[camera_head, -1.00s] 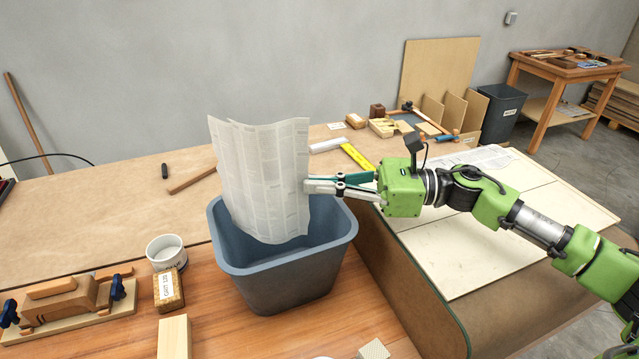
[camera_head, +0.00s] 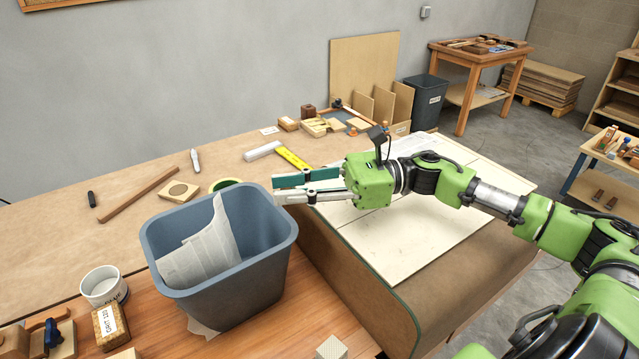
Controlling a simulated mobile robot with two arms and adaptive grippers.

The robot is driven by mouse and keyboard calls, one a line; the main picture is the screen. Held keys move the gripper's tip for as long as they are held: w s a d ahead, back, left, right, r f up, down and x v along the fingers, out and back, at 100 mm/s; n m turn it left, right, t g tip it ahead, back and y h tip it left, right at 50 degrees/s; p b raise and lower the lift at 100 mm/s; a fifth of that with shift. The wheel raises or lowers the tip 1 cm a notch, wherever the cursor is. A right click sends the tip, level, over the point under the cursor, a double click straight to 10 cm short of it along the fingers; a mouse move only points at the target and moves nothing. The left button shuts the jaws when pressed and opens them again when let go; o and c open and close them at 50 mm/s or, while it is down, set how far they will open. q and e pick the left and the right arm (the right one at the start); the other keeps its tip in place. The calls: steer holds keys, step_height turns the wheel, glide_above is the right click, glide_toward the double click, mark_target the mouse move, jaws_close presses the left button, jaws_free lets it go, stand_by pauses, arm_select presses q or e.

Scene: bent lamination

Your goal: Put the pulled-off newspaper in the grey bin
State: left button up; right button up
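The newspaper sheet (camera_head: 205,254) is inside the grey bin (camera_head: 262,272), leaning against its inner wall with its top edge near the rim. The bin stands upright on the wooden bench. My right gripper (camera_head: 276,190) is beside the bin's far right rim, its two fingers apart with nothing between them. It is apart from the newspaper. My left gripper is not in view.
A white mug (camera_head: 104,287) and a grit block (camera_head: 111,325) stand left of the bin. A pale board (camera_head: 420,215) lies under my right arm. A dark bin (camera_head: 425,101) stands on the floor behind. The back left bench has free room.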

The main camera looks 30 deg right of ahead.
steer(key=shift+v, duration=2.85)
